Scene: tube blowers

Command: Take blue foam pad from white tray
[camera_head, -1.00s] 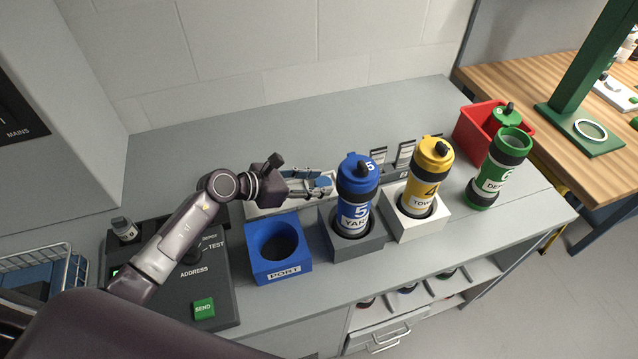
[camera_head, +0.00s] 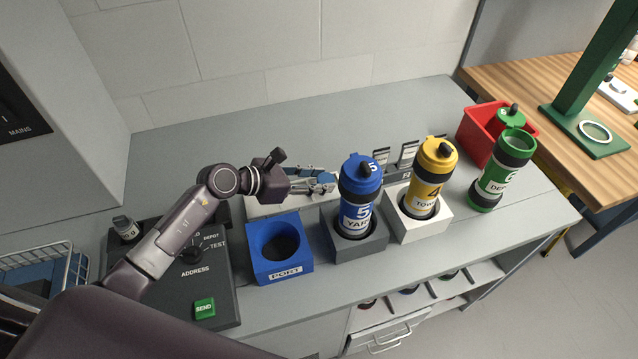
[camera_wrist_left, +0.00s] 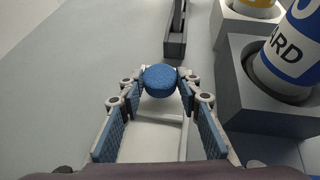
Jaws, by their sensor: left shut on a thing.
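The round blue foam pad (camera_wrist_left: 160,80) is pinched between the fingertips of my left gripper (camera_wrist_left: 160,84) in the left wrist view. The gripper (camera_head: 327,183) shows in the head view behind the blue "5 YARD" canister, and there I cannot tell the pad apart from the blue finger linings. The white tray (camera_wrist_left: 150,142) lies below and between the fingers in the wrist view. Its pale edge (camera_head: 262,210) shows under the gripper in the head view, the rest being partly hidden. The pad appears clear of the tray. My right gripper is out of view.
The blue canister (camera_head: 358,190) stands upright in a grey holder (camera_head: 362,245), close to the gripper's right. A yellow canister (camera_head: 432,175) and a green one (camera_head: 500,170) stand farther right. An empty blue "PORT" holder (camera_head: 280,262) is in front. The rear counter is clear.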

